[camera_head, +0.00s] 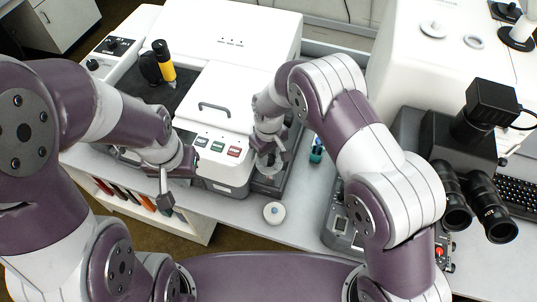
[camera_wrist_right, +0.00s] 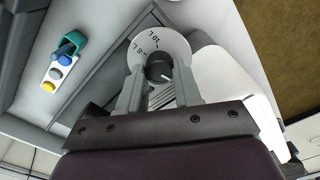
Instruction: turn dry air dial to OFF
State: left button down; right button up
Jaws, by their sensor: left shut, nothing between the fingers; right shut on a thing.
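The dial shows in the right wrist view as a black knob (camera_wrist_right: 158,68) with a white pointer line, in front of a white disc (camera_wrist_right: 150,45) with printed marks and numbers. The fingers of my right gripper (camera_wrist_right: 158,84) are on either side of the knob and shut on it. The word OFF cannot be read. In the head view my right gripper (camera_head: 270,163) is at the right front side of the white instrument (camera_head: 222,95), and the knob is hidden there. My left gripper (camera_head: 166,202) is shut and empty, in front of the instrument's left side.
Green and red buttons (camera_head: 218,146) are on the instrument's front. A teal holder (camera_head: 316,155) stands right of my right gripper. A small white round thing (camera_head: 274,213) is near the bench's front edge. The microscope eyepieces (camera_head: 475,205) and a keyboard (camera_head: 515,195) are at the right.

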aim_at(270, 158)
jog(key=shift+n+b, duration=0.45)
jog(key=shift+n, duration=1.55)
jog(key=shift+r, duration=0.1)
jog(key=o, duration=0.9)
jog(key=shift+o, duration=0.7)
jog(key=shift+s+d, duration=0.15)
jog(key=shift+r, duration=0.1)
jog(key=shift+r+b, duration=0.3)
jog(key=shift+r, duration=0.05)
notch_tip(270, 158, up, 12)
jog(key=b, duration=0.2)
jog(key=shift+f, duration=0.1)
